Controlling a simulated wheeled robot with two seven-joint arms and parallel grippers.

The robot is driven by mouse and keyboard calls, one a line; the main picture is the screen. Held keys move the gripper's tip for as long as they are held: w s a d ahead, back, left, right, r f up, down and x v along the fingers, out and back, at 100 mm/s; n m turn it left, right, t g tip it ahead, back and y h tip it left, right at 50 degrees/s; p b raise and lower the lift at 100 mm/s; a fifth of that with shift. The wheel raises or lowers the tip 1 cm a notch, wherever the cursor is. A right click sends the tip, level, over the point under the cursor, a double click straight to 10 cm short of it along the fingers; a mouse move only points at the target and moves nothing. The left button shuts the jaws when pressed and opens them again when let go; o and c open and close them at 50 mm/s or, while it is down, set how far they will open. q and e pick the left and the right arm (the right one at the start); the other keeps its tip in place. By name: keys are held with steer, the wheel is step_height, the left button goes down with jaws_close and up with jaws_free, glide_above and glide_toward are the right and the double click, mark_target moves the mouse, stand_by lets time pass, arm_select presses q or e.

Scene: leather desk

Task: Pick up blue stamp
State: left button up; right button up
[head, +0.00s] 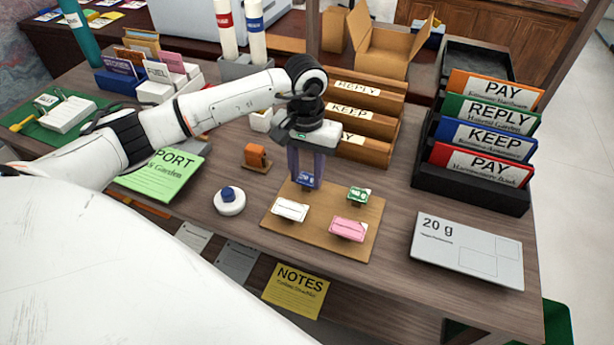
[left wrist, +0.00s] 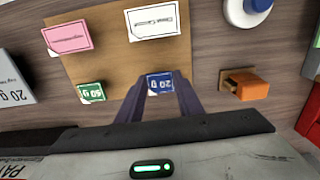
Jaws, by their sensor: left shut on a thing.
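The blue stamp (head: 307,180) is at the back left of a wooden board (head: 284,232). My left gripper (head: 306,178) comes down over it from above and is shut on it. In the left wrist view the blue stamp (left wrist: 160,82) shows between the fingertips of my left gripper (left wrist: 160,88). I cannot tell whether the stamp still touches the board. My right gripper is not in view.
A green stamp (head: 358,195), a white stamp (head: 290,209) and a pink stamp (head: 348,229) are on the board close by. An orange item (head: 257,157) and a round white item (head: 229,201) stand to the left. Wooden sorters (head: 362,120) stand behind.

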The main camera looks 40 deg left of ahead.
mark_target(306, 181)
arm_select(q)
steer(key=shift+r+p, duration=0.4)
steer(key=shift+p, duration=0.2)
step_height(306, 181, up, 10)
steer(key=b, duration=0.1)
steer(key=shift+f, duration=0.15)
